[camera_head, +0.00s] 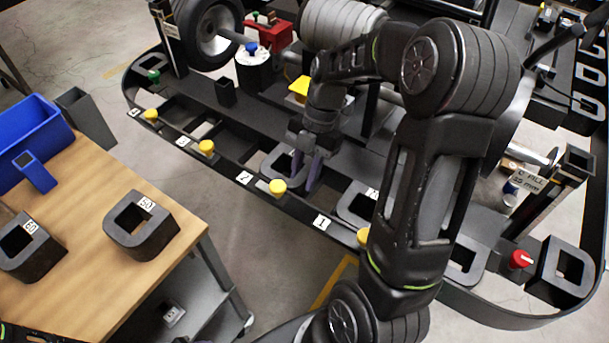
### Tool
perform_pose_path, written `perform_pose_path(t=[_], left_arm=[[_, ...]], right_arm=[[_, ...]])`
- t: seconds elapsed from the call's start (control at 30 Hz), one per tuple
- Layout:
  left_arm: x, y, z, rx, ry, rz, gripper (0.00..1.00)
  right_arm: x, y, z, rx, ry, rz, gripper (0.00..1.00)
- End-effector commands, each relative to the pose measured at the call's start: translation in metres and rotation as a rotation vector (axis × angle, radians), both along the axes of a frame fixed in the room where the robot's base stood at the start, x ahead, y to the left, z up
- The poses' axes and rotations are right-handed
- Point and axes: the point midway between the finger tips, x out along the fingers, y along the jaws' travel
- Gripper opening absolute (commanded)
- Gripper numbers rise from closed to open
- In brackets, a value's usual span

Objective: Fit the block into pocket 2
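A dark grey, ring-shaped block (270,166) with an opening in its middle sits at the pocket behind the tag "2" (245,177) on the dark stand. Its right part is hidden by my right gripper (305,172), which points down at it. The two purplish fingers stand a little apart at the block's right side wall. I cannot tell whether they press on that wall. I also cannot tell whether the block is fully down in the pocket. My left gripper is not in view.
Similar blocks sit behind tag "1" (322,222) and at the stand's right end. Two dark blocks, one tagged 50 (141,228), and a blue bin (32,140) are on the wooden table (95,185). Yellow knobs (278,187) line the front rail. Pocket 3 (203,131) looks empty.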

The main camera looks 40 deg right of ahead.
Motion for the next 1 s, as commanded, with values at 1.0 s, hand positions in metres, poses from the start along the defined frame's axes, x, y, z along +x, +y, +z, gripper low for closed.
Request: perform_pose_path(t=[1.0], left_arm=[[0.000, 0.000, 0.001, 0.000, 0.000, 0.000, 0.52]], right_arm=[[0.001, -0.018, 0.043, -0.002, 0.013, 0.000, 0.46]])
